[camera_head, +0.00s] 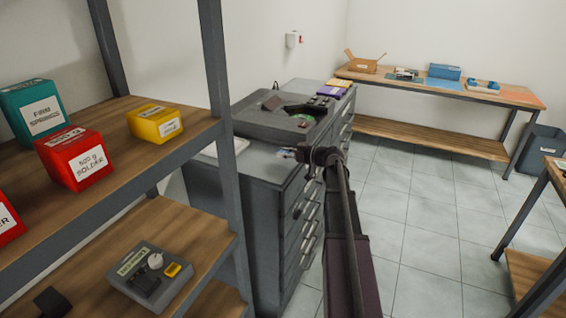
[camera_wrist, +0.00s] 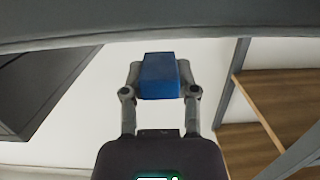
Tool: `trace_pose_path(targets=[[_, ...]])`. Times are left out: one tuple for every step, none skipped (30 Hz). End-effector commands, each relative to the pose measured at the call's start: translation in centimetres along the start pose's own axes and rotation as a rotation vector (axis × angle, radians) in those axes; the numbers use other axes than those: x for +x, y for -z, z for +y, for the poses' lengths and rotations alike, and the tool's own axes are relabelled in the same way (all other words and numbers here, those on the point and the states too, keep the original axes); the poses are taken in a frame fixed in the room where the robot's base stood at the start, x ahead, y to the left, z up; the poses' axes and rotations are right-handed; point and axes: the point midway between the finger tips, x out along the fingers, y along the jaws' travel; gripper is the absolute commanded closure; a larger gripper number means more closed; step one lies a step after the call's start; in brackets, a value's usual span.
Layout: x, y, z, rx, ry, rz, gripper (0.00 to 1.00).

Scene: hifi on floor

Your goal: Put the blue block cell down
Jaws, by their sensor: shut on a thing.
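The blue block cell (camera_wrist: 159,76) is a plain blue block in the wrist view. My gripper (camera_wrist: 160,80) is shut on it, with one finger on each side. In the head view my gripper (camera_head: 304,154) is at the front edge of the grey drawer cabinet (camera_head: 262,172), around the height of its top. The block cannot be made out clearly there. Whether the block touches any surface cannot be told.
A dark grey machine (camera_head: 276,118) fills much of the cabinet top. A shelf rack (camera_head: 214,80) stands close on the left, with a red solder box (camera_head: 72,160) and a yellow box (camera_head: 155,123). A workbench (camera_head: 430,86) stands along the far wall. The tiled floor (camera_head: 430,205) is clear.

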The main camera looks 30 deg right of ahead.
Motion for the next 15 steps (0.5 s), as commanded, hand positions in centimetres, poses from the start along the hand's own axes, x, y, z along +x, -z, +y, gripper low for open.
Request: trace_pose_path(targets=[[0.1,-1.0,-0.1,0.0,0.0,0.0,1.0],[0.1,-1.2,-0.1,0.0,0.0,0.0,1.0],[0.2,-1.6,-0.1,0.0,0.0,0.0,1.0],[0.2,-1.8,-0.1,0.0,0.0,0.0,1.0],[0.3,-2.1,-0.1,0.0,0.0,0.0,1.0],[0.3,-2.4,-0.1,0.0,0.0,0.0,1.0],[0.3,-2.6,-0.1,0.0,0.0,0.0,1.0],[0.3,-2.7,-0.1,0.0,0.0,0.0,1.0],[0.4,-2.9,-0.1,0.0,0.0,0.0,1.0],[0.4,-3.0,-0.1,0.0,0.0,0.0,1.0],[0.4,-3.1,-0.1,0.0,0.0,0.0,1.0],[0.4,-3.1,-0.1,0.0,0.0,0.0,1.0],[0.4,-3.1,-0.1,0.0,0.0,0.0,1.0],[0.4,-3.1,-0.1,0.0,0.0,0.0,1.0],[0.4,-3.1,-0.1,0.0,0.0,0.0,1.0]])
